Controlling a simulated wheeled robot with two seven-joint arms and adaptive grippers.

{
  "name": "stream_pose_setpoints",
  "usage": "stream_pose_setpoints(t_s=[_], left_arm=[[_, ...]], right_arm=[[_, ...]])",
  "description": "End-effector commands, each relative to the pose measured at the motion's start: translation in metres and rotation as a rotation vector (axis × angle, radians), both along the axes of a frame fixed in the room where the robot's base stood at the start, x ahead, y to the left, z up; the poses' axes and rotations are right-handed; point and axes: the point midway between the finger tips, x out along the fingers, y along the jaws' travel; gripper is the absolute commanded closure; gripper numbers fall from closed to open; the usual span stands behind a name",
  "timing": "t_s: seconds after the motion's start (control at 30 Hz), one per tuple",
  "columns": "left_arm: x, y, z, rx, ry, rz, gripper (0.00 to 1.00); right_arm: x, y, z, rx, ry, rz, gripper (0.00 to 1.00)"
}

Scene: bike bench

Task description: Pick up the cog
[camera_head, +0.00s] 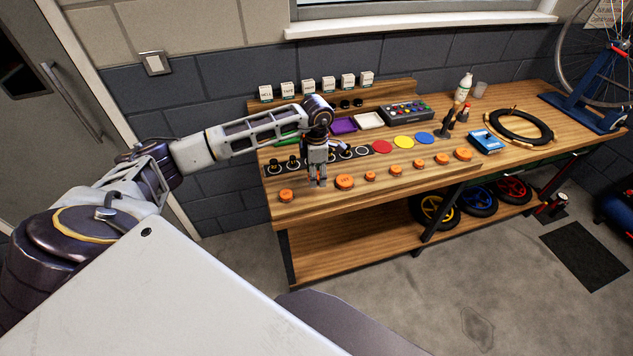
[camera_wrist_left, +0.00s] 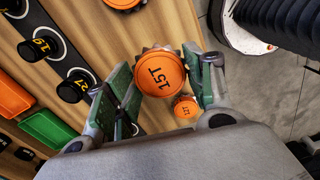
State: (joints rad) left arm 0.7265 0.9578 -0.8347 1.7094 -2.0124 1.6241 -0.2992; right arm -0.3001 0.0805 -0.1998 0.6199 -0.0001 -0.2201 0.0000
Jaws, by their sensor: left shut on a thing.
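My left gripper (camera_head: 318,183) is over the front of the bench, pointing down. In the left wrist view its green-padded fingers (camera_wrist_left: 162,80) are on either side of an orange toothed cog marked 15T (camera_wrist_left: 160,72), and they are shut on it. The 15T cog looks larger and nearer than a small orange cog (camera_wrist_left: 186,107) below it. In the head view the held cog is hidden by the fingers. Other orange cogs lie in a row, one to the left (camera_head: 286,196) and a big one (camera_head: 344,181) to the right. My right gripper is in neither view.
Behind the row, a dark strip with black pegs (camera_head: 293,162) runs beside red (camera_head: 382,146), yellow (camera_head: 404,142) and blue discs (camera_head: 425,138). A purple tray (camera_head: 343,125), a blue box (camera_head: 486,142) and a tyre (camera_head: 519,126) are further back. Bare wood shows at the front edge.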

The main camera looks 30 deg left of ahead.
Motion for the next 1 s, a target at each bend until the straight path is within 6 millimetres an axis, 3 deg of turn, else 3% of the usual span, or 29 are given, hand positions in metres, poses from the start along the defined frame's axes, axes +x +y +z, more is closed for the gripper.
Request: stream_pose_setpoints(t_s=[0.2, 0.4, 1.0], left_arm=[[0.001, 0.001, 0.031, 0.000, -0.004, 0.000, 0.71], [0.001, 0.000, 0.047, 0.000, -0.001, 0.000, 0.71], [0.000, 0.000, 0.050, 0.000, -0.001, 0.000, 0.71]], right_arm=[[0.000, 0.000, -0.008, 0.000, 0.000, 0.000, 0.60], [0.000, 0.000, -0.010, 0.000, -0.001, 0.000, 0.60], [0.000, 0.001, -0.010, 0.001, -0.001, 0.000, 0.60]])
